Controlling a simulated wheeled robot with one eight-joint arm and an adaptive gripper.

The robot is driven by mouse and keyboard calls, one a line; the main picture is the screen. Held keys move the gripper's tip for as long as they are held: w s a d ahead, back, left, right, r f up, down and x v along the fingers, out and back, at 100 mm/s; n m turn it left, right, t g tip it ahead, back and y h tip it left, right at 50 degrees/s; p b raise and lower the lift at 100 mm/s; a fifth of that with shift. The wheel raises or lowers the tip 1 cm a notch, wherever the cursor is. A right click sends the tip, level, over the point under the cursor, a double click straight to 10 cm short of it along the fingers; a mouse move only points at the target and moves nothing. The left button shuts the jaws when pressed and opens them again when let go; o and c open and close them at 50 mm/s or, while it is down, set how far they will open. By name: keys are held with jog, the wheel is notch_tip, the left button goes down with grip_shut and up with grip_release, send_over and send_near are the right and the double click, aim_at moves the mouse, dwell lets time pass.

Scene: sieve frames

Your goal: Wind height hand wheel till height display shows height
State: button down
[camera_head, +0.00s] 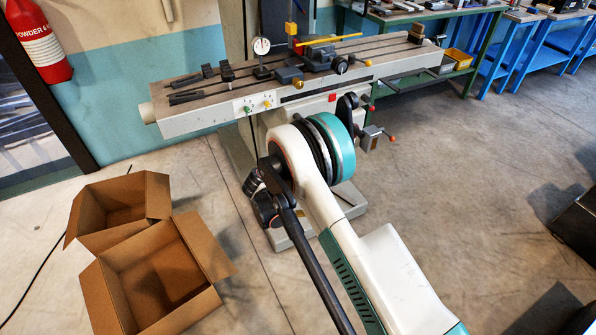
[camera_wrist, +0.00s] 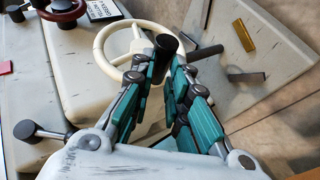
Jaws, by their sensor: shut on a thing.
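In the wrist view a cream spoked hand wheel (camera_wrist: 101,47) is at the upper middle, on the pale machine body. A black handle (camera_wrist: 166,44) stands at its right side. My gripper (camera_wrist: 163,68) has its teal fingers on both sides of this handle and is shut on it. The fingers cover the handle's lower part and part of the rim. A black plate with white lettering (camera_wrist: 103,9) is just above the wheel; its text is too small to read surely. I cannot make out a height reading. In the head view my arm hides the wheel and gripper.
The machine table (camera_head: 205,115) carries clamps and a dial gauge (camera_head: 261,46). A crank (camera_head: 372,133) juts out at right. A dark red wheel (camera_wrist: 63,9) and black-knobbed lever (camera_wrist: 28,130) are at left.

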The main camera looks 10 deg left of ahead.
jog(key=shift+w+d+h, duration=0.3)
jog(key=shift+w+d, duration=0.2)
jog(key=shift+d, duration=0.1)
jog(key=c, duration=1.9)
grip_release()
jog(key=o, duration=0.5)
jog(key=shift+w+d+f, duration=0.2)
jog(key=shift+w, duration=0.05)
jog(key=shift+w+d+f, duration=0.1)
jog(key=shift+w+d, duration=0.1)
jog(key=shift+d, duration=0.1)
jog(key=v, duration=1.2)
jog(key=shift+s+a, duration=0.15)
jog(key=shift+s, duration=0.2)
